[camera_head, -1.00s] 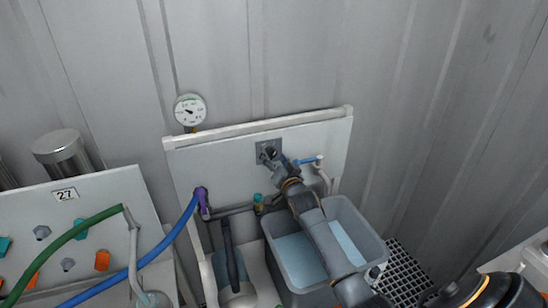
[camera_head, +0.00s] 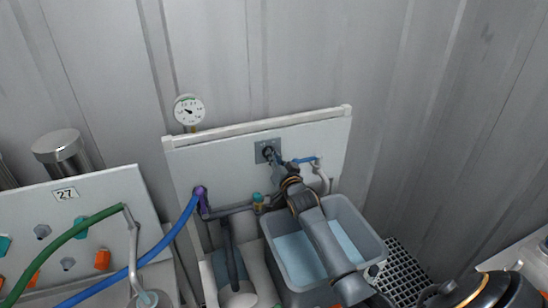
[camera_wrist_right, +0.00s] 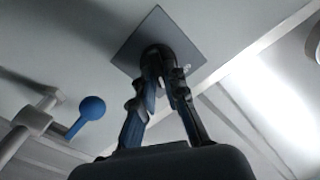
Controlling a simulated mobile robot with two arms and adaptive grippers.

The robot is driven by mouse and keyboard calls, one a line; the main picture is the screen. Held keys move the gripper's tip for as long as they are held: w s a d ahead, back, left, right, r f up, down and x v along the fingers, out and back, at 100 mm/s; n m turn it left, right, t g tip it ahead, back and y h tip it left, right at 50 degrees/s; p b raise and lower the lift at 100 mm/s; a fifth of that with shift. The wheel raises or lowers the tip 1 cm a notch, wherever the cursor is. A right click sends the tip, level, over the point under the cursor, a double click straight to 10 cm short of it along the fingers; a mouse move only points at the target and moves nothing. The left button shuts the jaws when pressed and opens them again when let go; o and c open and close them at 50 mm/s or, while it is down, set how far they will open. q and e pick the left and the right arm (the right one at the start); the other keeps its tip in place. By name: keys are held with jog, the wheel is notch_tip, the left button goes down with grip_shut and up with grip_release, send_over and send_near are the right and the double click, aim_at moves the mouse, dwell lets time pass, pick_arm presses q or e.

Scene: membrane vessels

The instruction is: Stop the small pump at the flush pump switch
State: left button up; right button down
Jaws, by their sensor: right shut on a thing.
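The flush pump switch is a dark round knob (camera_head: 267,152) on a square grey plate (camera_head: 262,145), fixed to the white panel (camera_head: 225,165). My right gripper (camera_head: 273,154) reaches up to it from below right. In the right wrist view, the fingers (camera_wrist_right: 158,75) are shut on the dark knob (camera_wrist_right: 155,54), in front of the grey plate (camera_wrist_right: 172,28). The fingers hide part of the knob, and I cannot read any markings on the plate. The small pump cannot be made out for certain. My left gripper is not in view.
A grey tub (camera_head: 371,233) stands below my right arm. A gauge (camera_head: 189,110) and a blue hose (camera_head: 165,245) are left.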

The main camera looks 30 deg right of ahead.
jog(key=shift+r, duration=0.15)
jog(key=n, duration=1.1)
jog(key=shift+w+a+r+n, duration=0.1)
jog(key=shift+a+n, duration=0.1)
jog(key=shift+n, duration=0.1)
dwell(0.4)
jog(key=c, duration=1.1)
grip_release()
jog(key=shift+d, duration=0.1)
jog(key=o, duration=0.3)
jog(key=shift+w, duration=0.15)
jog(key=shift+o, duration=0.2)
jog(key=v, duration=1.2)
jog(key=shift+f, duration=0.35)
